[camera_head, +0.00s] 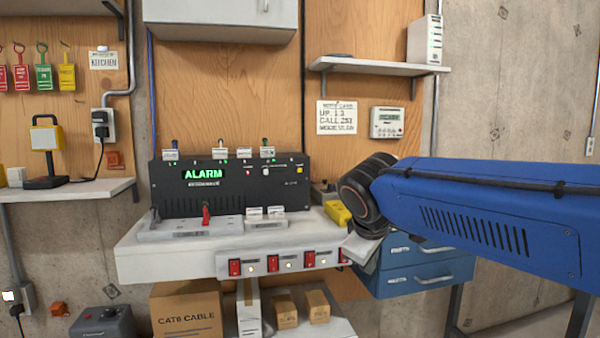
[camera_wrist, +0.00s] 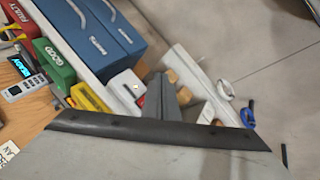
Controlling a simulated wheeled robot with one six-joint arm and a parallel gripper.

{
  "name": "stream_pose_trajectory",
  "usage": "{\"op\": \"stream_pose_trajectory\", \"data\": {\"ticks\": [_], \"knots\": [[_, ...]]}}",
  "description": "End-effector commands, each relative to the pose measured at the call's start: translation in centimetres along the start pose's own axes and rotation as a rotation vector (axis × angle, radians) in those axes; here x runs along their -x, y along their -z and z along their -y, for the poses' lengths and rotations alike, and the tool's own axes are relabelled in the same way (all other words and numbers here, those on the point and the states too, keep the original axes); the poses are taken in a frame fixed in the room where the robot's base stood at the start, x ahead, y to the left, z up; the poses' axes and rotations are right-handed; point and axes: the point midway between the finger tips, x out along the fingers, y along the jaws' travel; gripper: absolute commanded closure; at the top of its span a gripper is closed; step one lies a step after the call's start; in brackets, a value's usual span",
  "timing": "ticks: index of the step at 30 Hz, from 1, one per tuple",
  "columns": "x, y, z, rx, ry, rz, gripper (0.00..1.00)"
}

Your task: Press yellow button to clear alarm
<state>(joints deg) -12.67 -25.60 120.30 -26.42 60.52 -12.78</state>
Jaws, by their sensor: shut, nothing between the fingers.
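The black alarm panel (camera_head: 240,186) stands on the white shelf and its display reads ALARM in green. A small yellow square button (camera_head: 299,170) is at the upper right of its face. My gripper (camera_head: 362,250) is partly in view beyond the blue arm, to the right of the panel and lower than the button, clear of both. In the wrist view my gripper's grey fingers (camera_wrist: 161,88) are together and empty. I cannot make out the alarm panel or its button in the wrist view.
A yellow object (camera_head: 338,213) lies on the shelf between panel and wrist. Blue drawers (camera_head: 418,265) stand at right, also in the wrist view (camera_wrist: 95,38). Red switches (camera_head: 235,267) line the shelf's front edge. A cardboard box (camera_head: 187,310) is below.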

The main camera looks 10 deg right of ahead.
Motion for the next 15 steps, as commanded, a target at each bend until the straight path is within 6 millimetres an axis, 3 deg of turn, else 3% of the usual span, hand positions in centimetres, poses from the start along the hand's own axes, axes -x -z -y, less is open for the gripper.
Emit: {"op": "stream_pose_trajectory", "data": {"ticks": [1,6,15], "knots": [[0.3,2.0,-1.0,0.046,-0.025,-0.004,1.0],[1.6,7.8,-4.1,0.189,-0.12,-0.008,1.0],[4.2,18.2,-8.1,0.409,-0.291,-0.012,1.0]]}}
